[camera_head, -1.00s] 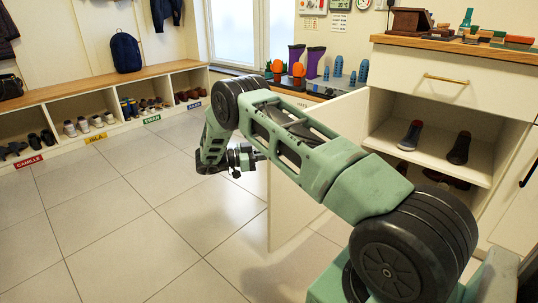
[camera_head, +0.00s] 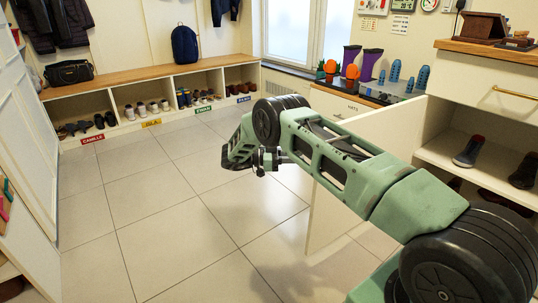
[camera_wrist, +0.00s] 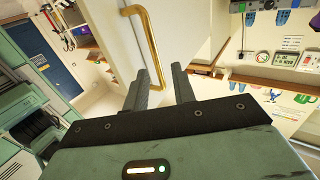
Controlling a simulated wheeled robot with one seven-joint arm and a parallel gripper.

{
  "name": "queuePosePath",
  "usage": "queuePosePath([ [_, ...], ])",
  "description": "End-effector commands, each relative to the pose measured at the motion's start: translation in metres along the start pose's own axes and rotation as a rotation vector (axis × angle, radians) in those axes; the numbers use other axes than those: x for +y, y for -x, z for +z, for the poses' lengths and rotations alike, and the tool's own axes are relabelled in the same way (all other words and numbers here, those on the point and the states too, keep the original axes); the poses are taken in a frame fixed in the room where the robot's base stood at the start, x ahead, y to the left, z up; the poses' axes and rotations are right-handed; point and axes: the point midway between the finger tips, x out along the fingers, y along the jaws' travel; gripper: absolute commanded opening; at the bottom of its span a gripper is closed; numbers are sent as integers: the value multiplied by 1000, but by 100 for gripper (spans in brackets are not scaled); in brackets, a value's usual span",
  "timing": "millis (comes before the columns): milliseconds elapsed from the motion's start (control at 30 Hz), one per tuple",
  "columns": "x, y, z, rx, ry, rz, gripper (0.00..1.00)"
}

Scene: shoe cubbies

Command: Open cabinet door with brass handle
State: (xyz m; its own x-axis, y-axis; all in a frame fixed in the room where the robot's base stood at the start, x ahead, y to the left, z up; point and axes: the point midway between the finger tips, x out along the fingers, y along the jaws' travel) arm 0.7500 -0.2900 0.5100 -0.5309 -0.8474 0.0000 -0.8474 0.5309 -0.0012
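The white cabinet door (camera_head: 342,200) stands swung out from its cabinet, showing partly behind my arm in the head view. Its brass handle (camera_wrist: 152,45) is a long bar on the white door face (camera_wrist: 185,30) in the wrist view. My gripper (camera_wrist: 158,82) is open, with two dark fingers apart and nothing held. The handle's lower end appears between the fingertips; I cannot tell whether they touch. In the head view my gripper (camera_head: 270,160) is small, left of the door, and the handle on that door is hidden.
The open cabinet holds dark shoes (camera_head: 468,151) on a shelf (camera_head: 455,172). Above is a drawer with a brass pull (camera_head: 515,93). A bench with shoe cubbies (camera_head: 150,82) lines the back wall. A white panel (camera_head: 25,150) stands at far left. The tiled floor (camera_head: 160,230) between is clear.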

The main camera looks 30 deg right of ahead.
Motion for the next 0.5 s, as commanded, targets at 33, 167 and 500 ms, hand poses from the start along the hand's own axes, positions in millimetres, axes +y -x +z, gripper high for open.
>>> queuePosePath([
  [33, 0, 12, 0, -1, -2, -2, 26],
  [167, 0, 35, 0, 3, -5, -3, 26],
  [500, 0, 72, 5, 5, -3, 0, 26],
])
